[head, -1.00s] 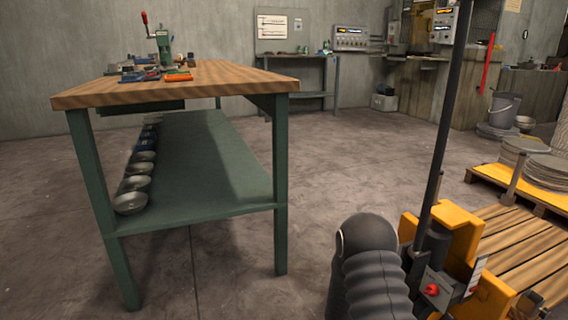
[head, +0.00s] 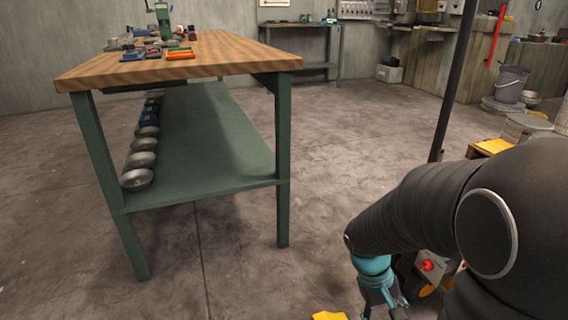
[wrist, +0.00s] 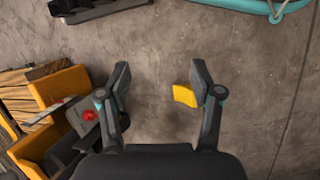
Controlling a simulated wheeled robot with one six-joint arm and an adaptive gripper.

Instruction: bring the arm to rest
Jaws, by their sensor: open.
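My gripper (wrist: 160,90) is open in the wrist view, its two dark fingers apart with bare concrete floor between and beyond them. Nothing is held. In the head view my arm reaches in from the right, and my gripper (head: 384,302) hangs low at the bottom, pointing down, partly cut off by the frame. A small yellow piece (wrist: 185,96) shows beside the right finger in the wrist view; I cannot tell what it belongs to.
A workbench (head: 185,58) with a wooden top stands at left, several metal bowls (head: 141,159) on its lower shelf (head: 205,185). A yellow machine with a red button (wrist: 88,115) is close to my gripper's left in the wrist view. The middle floor is clear.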

